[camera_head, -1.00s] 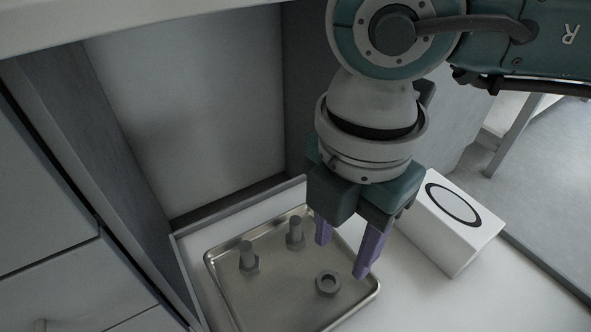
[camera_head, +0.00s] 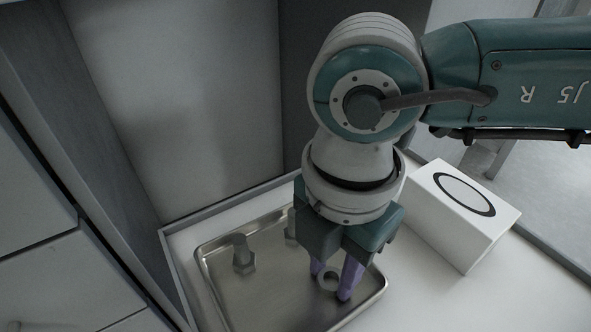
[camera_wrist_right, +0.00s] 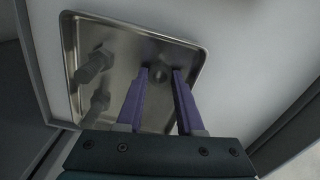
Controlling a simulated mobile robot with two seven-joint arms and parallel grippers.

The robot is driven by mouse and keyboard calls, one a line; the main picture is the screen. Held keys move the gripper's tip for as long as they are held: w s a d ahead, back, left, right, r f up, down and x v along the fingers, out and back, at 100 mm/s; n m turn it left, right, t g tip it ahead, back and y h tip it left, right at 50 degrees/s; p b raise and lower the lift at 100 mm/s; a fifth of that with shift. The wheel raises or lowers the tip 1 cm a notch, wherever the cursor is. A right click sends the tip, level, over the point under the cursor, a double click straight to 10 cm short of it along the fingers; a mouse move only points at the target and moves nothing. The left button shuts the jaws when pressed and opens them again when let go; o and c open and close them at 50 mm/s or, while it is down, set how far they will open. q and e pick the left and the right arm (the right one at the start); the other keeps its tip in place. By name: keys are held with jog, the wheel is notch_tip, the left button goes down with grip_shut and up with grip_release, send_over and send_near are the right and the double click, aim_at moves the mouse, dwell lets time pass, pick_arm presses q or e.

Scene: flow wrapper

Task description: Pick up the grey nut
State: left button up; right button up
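The grey nut (camera_head: 327,283) lies in the metal tray (camera_head: 205,268), towards its right side. My right gripper (camera_head: 333,284) points down over it, with its purple fingers on either side of the nut. In the right wrist view the nut (camera_wrist_right: 158,72) shows between the two fingertips (camera_wrist_right: 160,72). The fingers are apart, with a small gap visible beside the nut, so they do not look closed on it. Part of the nut is hidden by a finger in the head view. My left gripper is in neither view.
A second bolt (camera_head: 291,232) is mostly hidden behind my right gripper. A white box (camera_head: 440,225) with a black ring on top stands right of the tray. Grey panels close off the back and left.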

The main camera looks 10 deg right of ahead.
grip_shut()
jog(key=shift+r, duration=0.1)
notch_tip(320, 180, up, 20)
jog(key=p, duration=0.8)
